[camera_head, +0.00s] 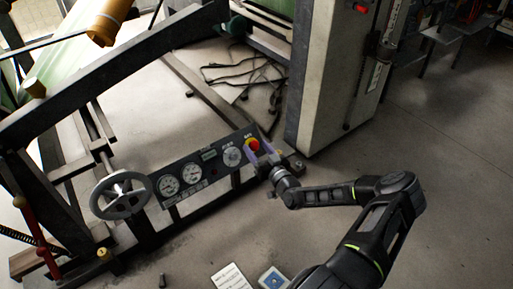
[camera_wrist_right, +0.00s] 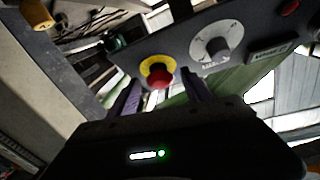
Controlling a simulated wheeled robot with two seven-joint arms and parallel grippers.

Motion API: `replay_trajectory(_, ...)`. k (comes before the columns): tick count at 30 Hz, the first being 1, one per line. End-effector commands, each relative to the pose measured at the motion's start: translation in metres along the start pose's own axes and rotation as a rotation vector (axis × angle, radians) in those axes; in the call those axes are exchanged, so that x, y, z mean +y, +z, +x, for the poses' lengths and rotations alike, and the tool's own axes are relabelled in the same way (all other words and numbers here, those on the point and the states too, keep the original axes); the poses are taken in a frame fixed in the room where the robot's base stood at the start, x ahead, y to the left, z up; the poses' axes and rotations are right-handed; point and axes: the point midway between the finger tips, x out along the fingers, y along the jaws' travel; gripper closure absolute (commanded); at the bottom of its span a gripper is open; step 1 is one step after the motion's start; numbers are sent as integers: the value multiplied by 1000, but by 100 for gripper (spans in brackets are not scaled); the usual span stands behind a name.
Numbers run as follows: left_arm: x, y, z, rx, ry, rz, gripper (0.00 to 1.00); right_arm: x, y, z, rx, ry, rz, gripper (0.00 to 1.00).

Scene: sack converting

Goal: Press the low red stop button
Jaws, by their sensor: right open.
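The red stop button (camera_head: 254,144) sits on a yellow base at the right end of the low grey control panel (camera_head: 197,181). My right gripper (camera_head: 262,156) is open right by the button in the head view. In the right wrist view the red button (camera_wrist_right: 160,77) shows between and just beyond the two purple fingers of my right gripper (camera_wrist_right: 160,95). Whether the fingers touch it cannot be told. My left gripper is not in the head view.
The panel also carries a dial (camera_head: 233,156), round gauges (camera_head: 169,187) and a handwheel (camera_head: 121,194) at its left. A grey column (camera_head: 322,75) stands behind my right gripper. Cables (camera_head: 245,75) lie on the floor behind the panel. Open floor lies at the right.

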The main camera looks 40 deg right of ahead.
Motion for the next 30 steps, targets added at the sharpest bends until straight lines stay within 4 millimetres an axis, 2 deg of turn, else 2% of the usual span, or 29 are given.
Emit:
replay_trajectory(12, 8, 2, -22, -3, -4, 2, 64, 0, -2, -62, -3, 1, 1, 43)
replay_trajectory(15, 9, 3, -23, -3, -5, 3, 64, 0, -1, -70, -1, 1, 1, 43)
replay_trajectory(30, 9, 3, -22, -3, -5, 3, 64, 0, 0, -73, 0, 0, 1, 43)
